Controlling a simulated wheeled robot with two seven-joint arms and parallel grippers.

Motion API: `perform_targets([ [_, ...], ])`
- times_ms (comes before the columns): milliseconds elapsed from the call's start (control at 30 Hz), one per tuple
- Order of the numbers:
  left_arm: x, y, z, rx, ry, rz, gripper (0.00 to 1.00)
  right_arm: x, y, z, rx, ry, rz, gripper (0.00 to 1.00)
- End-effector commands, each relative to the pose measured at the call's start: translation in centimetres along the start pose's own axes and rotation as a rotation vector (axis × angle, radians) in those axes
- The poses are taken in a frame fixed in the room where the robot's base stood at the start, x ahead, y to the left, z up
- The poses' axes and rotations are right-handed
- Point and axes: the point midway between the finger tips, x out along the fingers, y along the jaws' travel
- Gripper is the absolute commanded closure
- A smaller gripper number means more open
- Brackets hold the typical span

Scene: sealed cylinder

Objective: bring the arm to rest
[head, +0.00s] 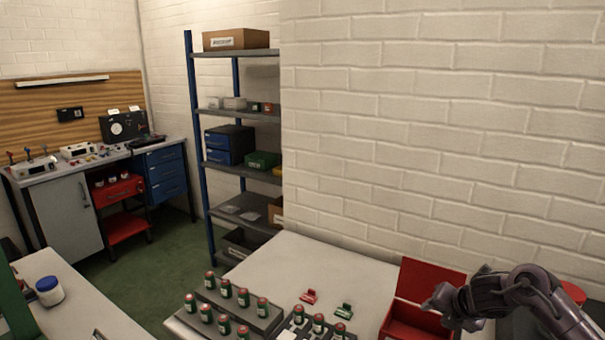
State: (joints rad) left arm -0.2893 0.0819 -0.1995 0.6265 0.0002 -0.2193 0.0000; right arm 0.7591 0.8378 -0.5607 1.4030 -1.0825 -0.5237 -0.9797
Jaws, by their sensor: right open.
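My right arm (540,290) comes in from the lower right, and its gripper (436,303) hangs in front of an open red box (425,279) on the light table. The gripper is open, and I see nothing between its fingers. Its near side partly covers the box's right part. My left gripper is not in view.
Green and red cylinders (243,297) stand in grey racks (262,322) on the table (290,255). A red clip (309,296) and a green clip (344,311) lie behind them. A brick wall (440,150) rises behind.

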Motion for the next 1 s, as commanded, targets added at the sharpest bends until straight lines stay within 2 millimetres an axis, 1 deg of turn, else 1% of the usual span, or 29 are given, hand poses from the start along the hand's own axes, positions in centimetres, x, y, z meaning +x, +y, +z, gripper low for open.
perform_targets([
  [33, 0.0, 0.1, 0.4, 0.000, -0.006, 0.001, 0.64, 1.0, 0.9, -2.2, 0.030, 0.003, 0.012, 0.54],
  [67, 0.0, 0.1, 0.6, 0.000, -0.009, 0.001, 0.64, 1.5, 1.4, -3.3, 0.056, -0.001, 0.020, 0.54],
  [133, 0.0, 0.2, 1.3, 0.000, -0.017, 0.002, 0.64, 2.5, 2.8, -6.3, 0.133, -0.009, 0.043, 0.54],
  [167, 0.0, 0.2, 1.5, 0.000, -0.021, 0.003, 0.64, 2.8, 3.3, -7.7, 0.177, -0.013, 0.053, 0.54],
  [200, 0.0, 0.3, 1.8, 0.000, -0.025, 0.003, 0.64, 3.2, 4.1, -9.8, 0.248, -0.017, 0.067, 0.54],
  [267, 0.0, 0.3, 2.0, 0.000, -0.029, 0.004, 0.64, 3.2, 5.2, -13.1, 0.381, -0.023, 0.089, 0.54],
  [300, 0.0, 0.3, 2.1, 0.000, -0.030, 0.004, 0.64, 3.0, 5.6, -15.1, 0.483, -0.027, 0.098, 0.54],
  [367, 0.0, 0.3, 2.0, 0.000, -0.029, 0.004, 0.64, 2.3, 5.9, -17.9, 0.649, -0.029, 0.104, 0.54],
  [400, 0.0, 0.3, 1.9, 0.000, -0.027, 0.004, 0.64, 1.6, 5.9, -19.5, 0.767, -0.033, 0.102, 0.54],
  [467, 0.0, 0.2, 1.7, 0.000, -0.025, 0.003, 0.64, 0.4, 5.4, -21.7, 0.956, -0.037, 0.087, 0.54],
  [500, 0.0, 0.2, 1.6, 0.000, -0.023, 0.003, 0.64, -0.5, 4.8, -22.9, 1.084, -0.041, 0.071, 0.54],
  [600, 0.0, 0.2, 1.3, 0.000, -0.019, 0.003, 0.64, -2.8, 2.9, -25.4, 1.375, -0.060, 0.013, 0.54],
  [700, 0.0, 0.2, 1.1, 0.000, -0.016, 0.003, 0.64, -4.8, 1.0, -26.9, 1.595, -0.083, -0.048, 0.54],
  [800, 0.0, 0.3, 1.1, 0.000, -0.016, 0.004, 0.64, -6.4, -0.7, -28.2, 1.771, -0.106, -0.106, 0.54],
  [1000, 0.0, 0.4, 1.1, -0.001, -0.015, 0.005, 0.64, -9.4, -3.8, -30.4, 2.054, -0.159, -0.220, 0.54],
])
